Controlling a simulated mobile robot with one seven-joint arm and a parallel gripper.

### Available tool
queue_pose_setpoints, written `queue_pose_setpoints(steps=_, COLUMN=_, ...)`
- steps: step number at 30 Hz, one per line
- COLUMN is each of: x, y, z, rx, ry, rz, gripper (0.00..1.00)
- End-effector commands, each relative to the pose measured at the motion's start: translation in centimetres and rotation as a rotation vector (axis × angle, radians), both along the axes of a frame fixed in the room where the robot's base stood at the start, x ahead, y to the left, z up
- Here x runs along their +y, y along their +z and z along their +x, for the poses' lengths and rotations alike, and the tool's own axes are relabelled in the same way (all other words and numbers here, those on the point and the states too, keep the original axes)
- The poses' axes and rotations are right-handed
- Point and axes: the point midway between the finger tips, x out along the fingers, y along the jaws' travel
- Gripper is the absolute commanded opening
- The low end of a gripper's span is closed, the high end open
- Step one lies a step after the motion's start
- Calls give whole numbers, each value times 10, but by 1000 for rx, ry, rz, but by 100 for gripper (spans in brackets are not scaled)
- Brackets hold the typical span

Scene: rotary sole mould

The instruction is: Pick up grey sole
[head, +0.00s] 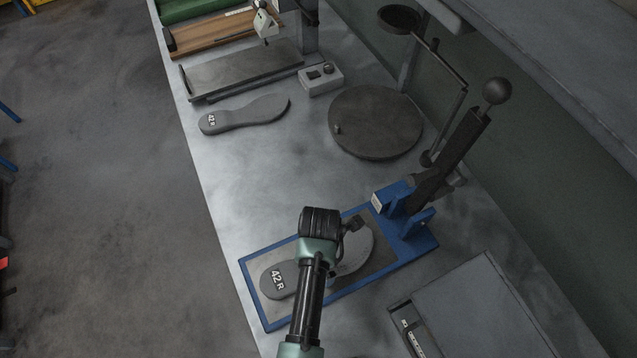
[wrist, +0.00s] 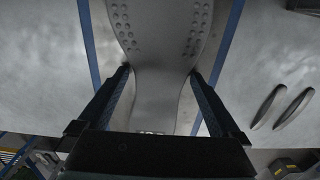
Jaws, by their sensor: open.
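A grey sole marked "42 R" (head: 283,279) lies in a blue-edged tray (head: 259,306) on the bench; my arm hides its middle in the head view. A second, darker grey sole marked "42 R" (head: 245,114) lies on the bare bench farther back. In the wrist view the sole in the tray (wrist: 158,90) fills the middle, with rows of small dots on its wide part. My gripper (wrist: 160,72) is open, one finger at each side of the sole's narrow waist. I cannot tell whether the fingers touch it. In the head view the fingers are hidden.
A blue clamp with a black lever (head: 448,165) stands at the tray's right end. A round dark plate (head: 375,122), a small switch box (head: 321,79) and a long grey plate (head: 243,71) are behind. A flat grey panel (head: 480,305) lies front right.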

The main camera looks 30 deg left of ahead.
Motion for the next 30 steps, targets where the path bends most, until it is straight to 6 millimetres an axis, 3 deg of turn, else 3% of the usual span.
queue_pose_setpoints(steps=3, x=0, y=0, z=0, rx=0, ry=0, rz=0, gripper=98)
queue_pose_setpoints(steps=18, x=0, y=1, z=1, rx=-1, ry=0, rz=0, gripper=10)
queue_pose_setpoints(steps=25, x=0, y=5, z=1, rx=-2, ry=0, rz=1, gripper=10)
queue_pose_setpoints(steps=30, x=0, y=28, z=1, rx=-5, ry=0, rz=1, gripper=10)
